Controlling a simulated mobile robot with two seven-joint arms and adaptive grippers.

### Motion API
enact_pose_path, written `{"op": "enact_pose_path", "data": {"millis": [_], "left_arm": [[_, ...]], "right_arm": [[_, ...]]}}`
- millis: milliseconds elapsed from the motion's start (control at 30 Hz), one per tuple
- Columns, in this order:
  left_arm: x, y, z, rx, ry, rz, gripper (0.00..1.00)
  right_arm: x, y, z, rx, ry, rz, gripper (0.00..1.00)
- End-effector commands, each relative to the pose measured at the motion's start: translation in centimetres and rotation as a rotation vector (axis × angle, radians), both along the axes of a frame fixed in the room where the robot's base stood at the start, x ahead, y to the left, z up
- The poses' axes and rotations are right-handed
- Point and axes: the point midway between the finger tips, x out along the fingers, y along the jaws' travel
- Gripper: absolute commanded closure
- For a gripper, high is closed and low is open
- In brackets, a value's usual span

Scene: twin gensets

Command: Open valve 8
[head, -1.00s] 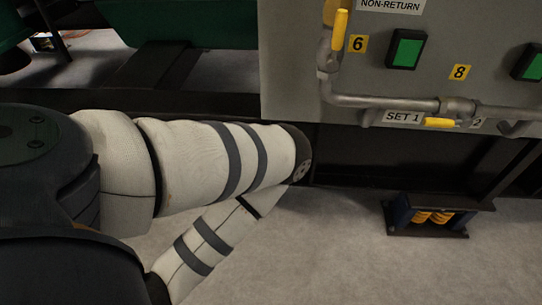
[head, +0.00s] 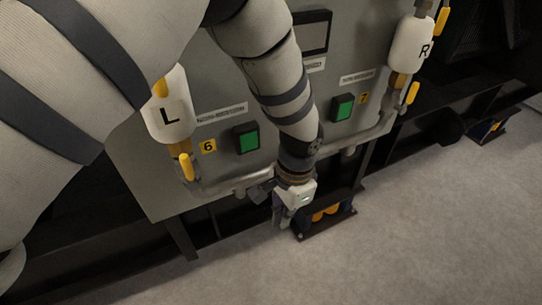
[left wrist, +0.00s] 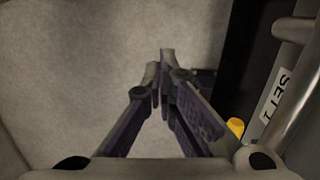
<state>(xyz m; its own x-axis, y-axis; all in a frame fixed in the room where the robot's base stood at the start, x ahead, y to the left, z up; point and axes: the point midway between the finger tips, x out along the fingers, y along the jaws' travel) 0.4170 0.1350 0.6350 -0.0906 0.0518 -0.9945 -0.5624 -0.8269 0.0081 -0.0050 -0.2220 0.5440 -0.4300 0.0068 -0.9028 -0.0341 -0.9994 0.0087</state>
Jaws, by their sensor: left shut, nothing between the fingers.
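The number 8 tag is hidden behind my left arm in the head view. In the left wrist view a yellow handle (left wrist: 236,127), likely valve 8's, shows beside the SET 1 label (left wrist: 275,100) and the grey pipe (left wrist: 297,110). My left gripper (head: 283,218) is at the panel's lower edge, by the bottom pipe (head: 225,191). In the left wrist view its fingers (left wrist: 161,68) are shut and empty, with the yellow handle to their right. Whether they touch it I cannot tell. My right gripper is not in view.
Upright yellow handles stand by the L tank (head: 168,118) and the R tank (head: 410,45). Tag 6 (head: 208,146), tag 7 (head: 363,99) and green buttons (head: 246,139) are on the panel. The floor in front is clear.

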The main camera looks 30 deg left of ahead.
Motion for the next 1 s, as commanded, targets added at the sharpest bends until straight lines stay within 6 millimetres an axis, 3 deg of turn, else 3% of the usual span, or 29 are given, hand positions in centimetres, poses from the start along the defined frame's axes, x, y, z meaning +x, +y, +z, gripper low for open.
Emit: {"op": "enact_pose_path", "data": {"millis": [33,100,200,267,367,800,1000], "left_arm": [[3.4,-0.2,7.8,0.027,-0.098,-0.029,1.0],[5.6,-0.2,13.3,0.062,-0.16,-0.055,1.0],[7.0,-0.2,17.6,0.093,-0.203,-0.071,1.0],[7.4,-0.2,18.4,0.102,-0.211,-0.076,1.0],[7.4,0.0,17.5,0.106,-0.205,-0.078,1.0],[8.4,1.4,8.0,0.104,-0.197,-0.075,1.0],[8.8,1.9,5.1,0.104,-0.201,-0.074,1.0]], "right_arm": [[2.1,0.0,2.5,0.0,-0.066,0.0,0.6],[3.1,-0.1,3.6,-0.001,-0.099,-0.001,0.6],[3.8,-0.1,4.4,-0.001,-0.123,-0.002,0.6],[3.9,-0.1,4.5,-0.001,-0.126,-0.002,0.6],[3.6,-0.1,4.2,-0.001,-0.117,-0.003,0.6],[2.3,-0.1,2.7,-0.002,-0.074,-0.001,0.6],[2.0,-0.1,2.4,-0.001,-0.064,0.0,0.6]]}}
